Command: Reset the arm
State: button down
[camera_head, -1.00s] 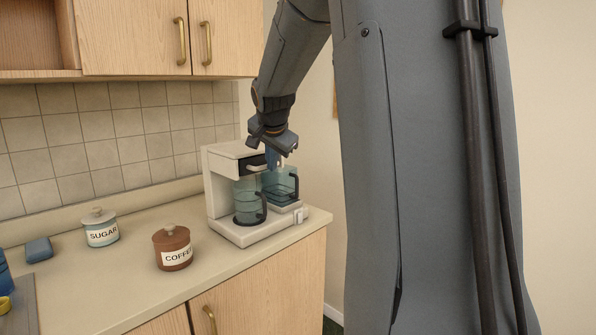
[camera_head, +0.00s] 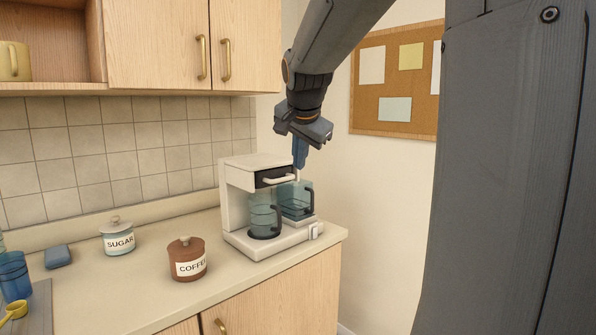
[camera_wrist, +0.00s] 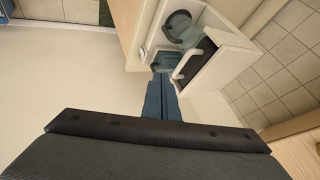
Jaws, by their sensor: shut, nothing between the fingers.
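My gripper (camera_head: 299,165) hangs from the end of my grey arm, fingers pointing down, just above the right side of the coffee maker. Its blue fingers are together with nothing between them. In the wrist view the closed gripper (camera_wrist: 160,88) points toward the coffee maker (camera_wrist: 222,50). The white coffee maker (camera_head: 238,190) stands upright at the right end of the counter. A glass carafe with a black handle (camera_head: 263,216) sits in it, and a clear tank with a dark handle (camera_head: 295,200) is at its right side. Whether the fingertips touch the machine I cannot tell.
Wall cabinets (camera_head: 155,45) hang above left. A cork board (camera_head: 396,78) is on the right wall.

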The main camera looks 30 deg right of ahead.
jog(key=shift+s+a+r, duration=0.15)
jog(key=shift+s+r, duration=0.1)
jog(key=shift+r, duration=0.05)
jog(key=s+a+f+n+g+y, duration=0.1)
jog(key=s+a+f+n+g, duration=0.2)
jog(key=a+f, duration=0.45)
jog(key=s+a+f+n+y, duration=0.1)
jog(key=s+a+f+n, duration=0.35)
jog(key=f, duration=0.55)
jog(key=s+a+f+n+g+y, duration=0.1)
jog(key=s+a+f+n+g, duration=0.15)
jog(key=s+a+f, duration=0.45)
jog(key=s+a+f+n+g, duration=0.1)
jog(key=s+f+n, duration=0.3)
jog(key=f, duration=0.5)
jog(key=s+a, duration=0.1)
jog(key=s, duration=0.1)
jog(key=shift+s+y, duration=0.3)
jog(key=shift+a, duration=0.1)
